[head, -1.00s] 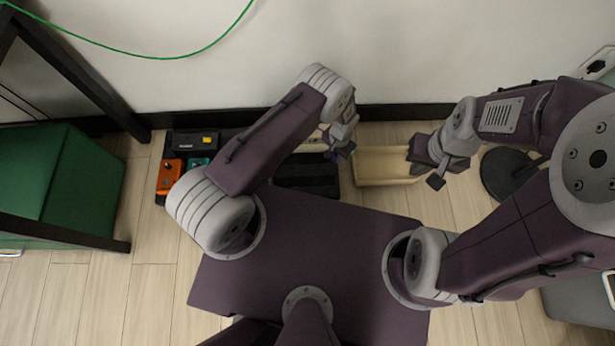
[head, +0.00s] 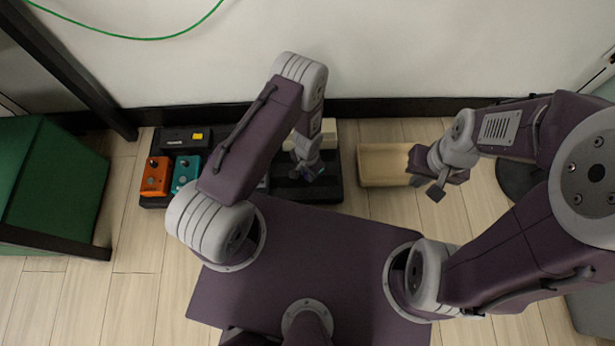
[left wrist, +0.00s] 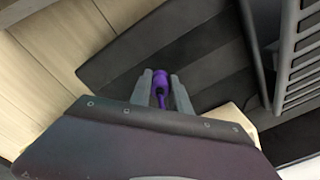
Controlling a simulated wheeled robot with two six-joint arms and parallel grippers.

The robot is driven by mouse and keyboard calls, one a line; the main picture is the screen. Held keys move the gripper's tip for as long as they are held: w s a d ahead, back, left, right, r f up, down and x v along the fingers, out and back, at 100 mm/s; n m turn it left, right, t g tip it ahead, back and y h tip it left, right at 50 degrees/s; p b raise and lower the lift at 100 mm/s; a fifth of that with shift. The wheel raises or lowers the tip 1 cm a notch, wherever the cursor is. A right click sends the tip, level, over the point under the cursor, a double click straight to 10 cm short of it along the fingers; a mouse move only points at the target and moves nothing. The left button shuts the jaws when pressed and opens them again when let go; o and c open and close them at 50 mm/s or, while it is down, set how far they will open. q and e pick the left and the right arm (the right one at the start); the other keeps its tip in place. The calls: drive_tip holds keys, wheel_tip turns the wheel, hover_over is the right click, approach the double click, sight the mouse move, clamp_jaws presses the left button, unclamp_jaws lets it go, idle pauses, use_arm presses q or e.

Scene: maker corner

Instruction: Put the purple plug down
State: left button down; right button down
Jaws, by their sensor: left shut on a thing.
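The purple plug (left wrist: 160,84) is between the fingers of my left gripper (left wrist: 160,88) in the left wrist view. The gripper is shut on it. A purple cable part runs down from the plug between the fingers. In the head view my left gripper (head: 306,172) is over the right part of the black pedalboard (head: 330,184); I cannot tell if the plug touches the board. My right gripper (head: 440,183) is at the right side of the wooden tray; whether it is open or shut is unclear.
An orange pedal (head: 156,176) and a teal pedal (head: 184,173) sit on the board's left, below a black box (head: 188,139). The pale wooden tray (head: 384,152) looks empty. A green box (head: 50,180) stands at the left. Floor is free between board and tray.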

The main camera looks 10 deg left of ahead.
use_arm(q)
drive_tip(key=shift+p, duration=0.3)
drive_tip(key=shift+f+b, duration=0.6)
drive_tip(key=c, duration=1.2)
unclamp_jaws()
drive_tip(key=shift+c, duration=0.2)
drive_tip(key=shift+r, duration=0.1)
